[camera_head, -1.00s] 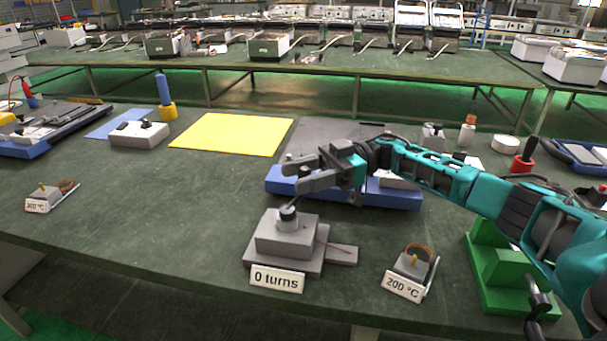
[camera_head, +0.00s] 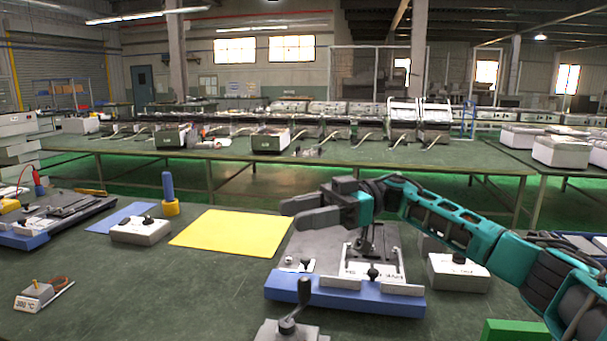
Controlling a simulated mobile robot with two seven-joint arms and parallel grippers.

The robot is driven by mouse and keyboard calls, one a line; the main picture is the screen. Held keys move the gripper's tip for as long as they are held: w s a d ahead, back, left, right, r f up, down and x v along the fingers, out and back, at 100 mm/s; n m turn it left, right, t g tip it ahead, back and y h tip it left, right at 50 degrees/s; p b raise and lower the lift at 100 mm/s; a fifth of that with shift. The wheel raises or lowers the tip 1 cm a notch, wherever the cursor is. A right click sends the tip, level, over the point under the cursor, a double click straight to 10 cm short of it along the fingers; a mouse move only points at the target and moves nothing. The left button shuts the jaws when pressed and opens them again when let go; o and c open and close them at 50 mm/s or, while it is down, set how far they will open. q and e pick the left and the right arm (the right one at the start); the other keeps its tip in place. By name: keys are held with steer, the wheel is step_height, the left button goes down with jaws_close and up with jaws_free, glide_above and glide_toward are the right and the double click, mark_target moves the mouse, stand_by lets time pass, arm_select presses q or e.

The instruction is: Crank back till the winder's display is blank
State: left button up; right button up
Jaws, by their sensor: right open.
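The winder (camera_head: 268,333) is cut off by the bottom edge of the head view. Its grey top and dark crank (camera_head: 297,305) show, with the crank handle pointing up. Its display is out of frame, so I cannot read it now. My right gripper (camera_head: 284,215) is open and empty, with its fingers pointing left. It is raised above the table, above and apart from the crank in the picture. My left gripper is not in view.
A blue-edged fixture (camera_head: 345,302) stands behind the winder, partly below my right arm. A yellow mat (camera_head: 225,235) and a grey control box (camera_head: 140,231) lie to the left. Open table lies between.

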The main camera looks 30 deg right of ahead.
step_height(320, 180, up, 6)
steer(key=shift+f+p, duration=0.1)
steer(key=shift+p, duration=0.2)
